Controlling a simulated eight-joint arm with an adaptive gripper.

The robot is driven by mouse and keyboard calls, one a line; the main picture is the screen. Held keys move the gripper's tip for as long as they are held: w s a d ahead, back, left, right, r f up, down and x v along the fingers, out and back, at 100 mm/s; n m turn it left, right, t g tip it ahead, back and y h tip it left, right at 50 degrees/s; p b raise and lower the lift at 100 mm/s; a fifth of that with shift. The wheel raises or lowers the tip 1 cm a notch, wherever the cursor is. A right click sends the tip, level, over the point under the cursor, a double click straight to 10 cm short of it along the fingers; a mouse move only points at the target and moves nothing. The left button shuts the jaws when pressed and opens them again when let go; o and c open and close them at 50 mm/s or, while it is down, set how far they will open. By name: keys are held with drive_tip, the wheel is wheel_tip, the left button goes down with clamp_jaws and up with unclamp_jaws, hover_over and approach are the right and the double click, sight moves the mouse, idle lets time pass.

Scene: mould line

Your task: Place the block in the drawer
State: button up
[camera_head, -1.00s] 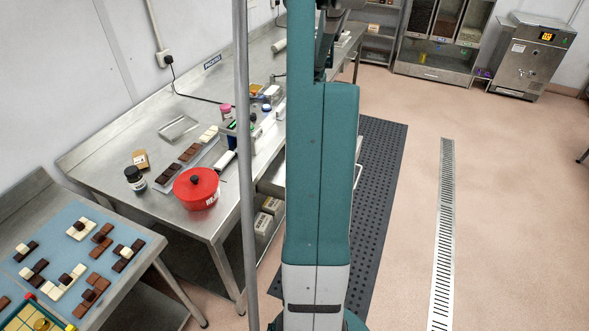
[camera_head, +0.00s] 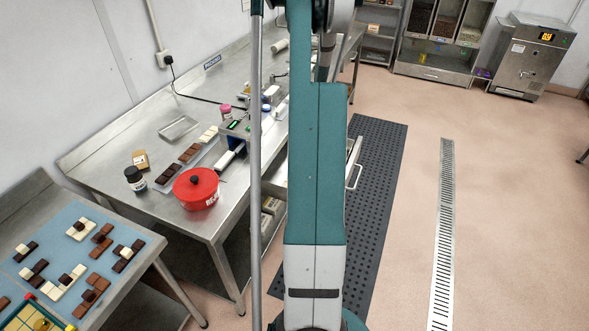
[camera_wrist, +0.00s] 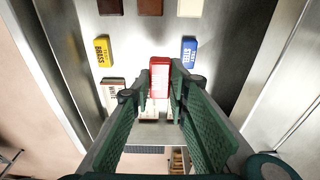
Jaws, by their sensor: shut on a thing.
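In the wrist view my gripper (camera_wrist: 160,82) is shut on a red block (camera_wrist: 159,66), held between the two green fingertips. Below and around it is the metal interior of an open drawer (camera_wrist: 80,82). A yellow block marked BRASS (camera_wrist: 104,50) lies to the left and a blue block marked STEEL (camera_wrist: 189,52) to the right. Whether the red block touches the drawer floor I cannot tell. In the head view the open drawer (camera_head: 352,158) shows beside my arm, with its handle to the right; my gripper is hidden there.
In the wrist view a pale labelled block (camera_wrist: 112,92) lies left of my fingers, and brown and cream pieces (camera_wrist: 150,6) lie at the top. In the head view a red pot (camera_head: 196,189) and a dark jar (camera_head: 134,178) stand on the metal bench (camera_head: 110,166).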

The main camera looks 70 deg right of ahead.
drive_tip(key=shift+f, duration=0.15)
drive_tip(key=shift+f, duration=3.1)
drive_tip(key=shift+f, duration=0.1)
drive_tip(key=shift+f+b, duration=0.3)
drive_tip(key=shift+f, duration=1.45)
drive_tip(key=shift+f, duration=0.15)
drive_tip(key=o, duration=0.8)
drive_tip(key=shift+a+r+p, duration=0.1)
drive_tip(key=shift+a+r, duration=0.15)
drive_tip(key=shift+r, duration=1.8)
drive_tip(key=shift+a+r+p, duration=0.15)
drive_tip(key=shift+a+r, duration=0.1)
drive_tip(key=shift+r, duration=1.8)
drive_tip(key=shift+a+r+p, duration=0.1)
drive_tip(key=shift+a+r, duration=0.15)
drive_tip(key=shift+r, duration=1.8)
